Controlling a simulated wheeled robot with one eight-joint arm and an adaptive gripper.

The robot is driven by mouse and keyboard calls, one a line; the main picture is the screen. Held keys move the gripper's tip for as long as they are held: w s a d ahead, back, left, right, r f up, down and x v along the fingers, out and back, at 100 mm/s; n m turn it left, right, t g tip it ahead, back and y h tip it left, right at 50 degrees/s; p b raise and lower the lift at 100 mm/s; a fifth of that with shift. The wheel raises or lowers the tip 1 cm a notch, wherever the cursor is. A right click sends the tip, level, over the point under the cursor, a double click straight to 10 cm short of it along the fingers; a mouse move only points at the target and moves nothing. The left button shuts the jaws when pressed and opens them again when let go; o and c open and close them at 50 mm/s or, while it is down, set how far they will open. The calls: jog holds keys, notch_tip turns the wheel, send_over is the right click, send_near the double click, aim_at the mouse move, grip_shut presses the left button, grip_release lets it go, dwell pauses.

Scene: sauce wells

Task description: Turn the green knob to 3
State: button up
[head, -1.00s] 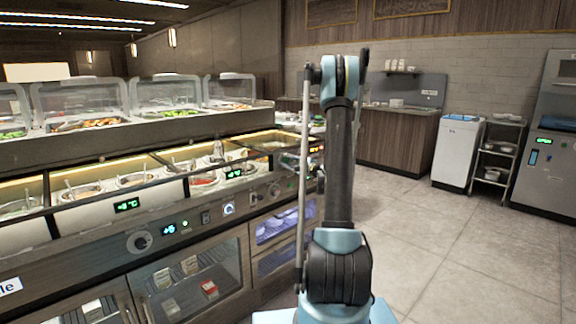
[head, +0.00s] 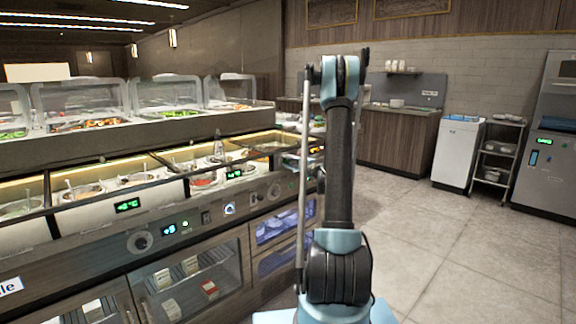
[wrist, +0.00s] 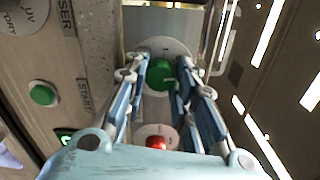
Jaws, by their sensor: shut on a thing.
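The green knob (wrist: 160,74) is round and sits on a pale round plate in the upper middle of the wrist view. My gripper (wrist: 162,68) is shut on it, one blue-grey finger on each side. The fingers cover the plate's sides, and I cannot read any number or the knob's setting. In the head view my raised arm stands in front, and the gripper and the green knob cannot be made out.
A red knob or button (wrist: 156,142) lies below the green knob, close to my fingers. A green button (wrist: 43,94) is on the panel at left. The food counter (head: 60,150) fills the left of the head view; the tiled floor (head: 450,240) at right is clear.

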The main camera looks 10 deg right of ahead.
jog(key=o, duration=1.1)
jog(key=shift+d+f, duration=0.1)
jog(key=shift+f, duration=0.05)
jog(key=shift+v, duration=3.95)
jog(key=s+a+r+n+g+h, duration=0.15)
jog(key=s+a+n+g, duration=0.35)
jog(key=s, duration=0.6)
jog(key=s+a+n+g+h, duration=0.25)
jog(key=s+a, duration=0.45)
jog(key=s, duration=0.5)
jog(key=s+d+f+n+g+h, duration=0.1)
jog(key=s+d+f+h, duration=0.1)
jog(key=s, duration=0.7)
jog(key=s+d+f+n+g+h, duration=0.2)
jog(key=s+d+f, duration=0.1)
jog(key=s, duration=0.6)
jog(key=s+d+f+n+g+h, duration=0.2)
jog(key=s+f, duration=0.2)
jog(key=s, duration=0.6)
jog(key=shift+d+n+h, duration=0.25)
jog(key=shift+d+h, duration=0.05)
